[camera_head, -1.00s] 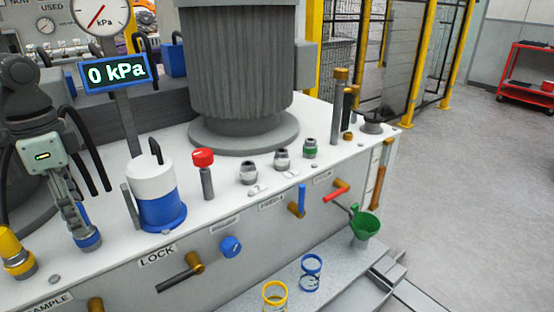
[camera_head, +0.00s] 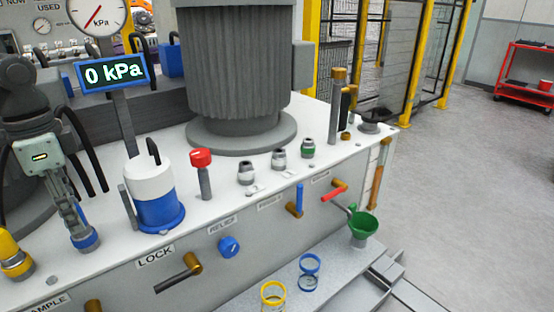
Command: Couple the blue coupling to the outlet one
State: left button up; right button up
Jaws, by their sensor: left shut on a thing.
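My left gripper (camera_head: 77,222) points down at the left of the white deck and is shut on the blue coupling (camera_head: 86,240), a short piece with a blue band. Whether the coupling touches the deck I cannot tell. Two grey fittings (camera_head: 246,173) (camera_head: 279,159) and a green-banded fitting (camera_head: 307,148) stand upright in a row on the deck, right of the gripper and apart from it. The small labels by them are not readable, so I cannot tell which is the outlet one. My right gripper is not in view.
A blue-and-white canister (camera_head: 157,198) and a red-topped post (camera_head: 203,172) stand between the gripper and the fittings. A yellow-topped coupling (camera_head: 14,255) is at the far left. A display (camera_head: 112,73) reads 0 kPa. A large ribbed grey cylinder (camera_head: 237,70) rises behind.

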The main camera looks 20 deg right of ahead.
pick_arm(q)
jog(key=shift+r, duration=0.1)
grip_shut()
jog(key=shift+r, duration=2.95)
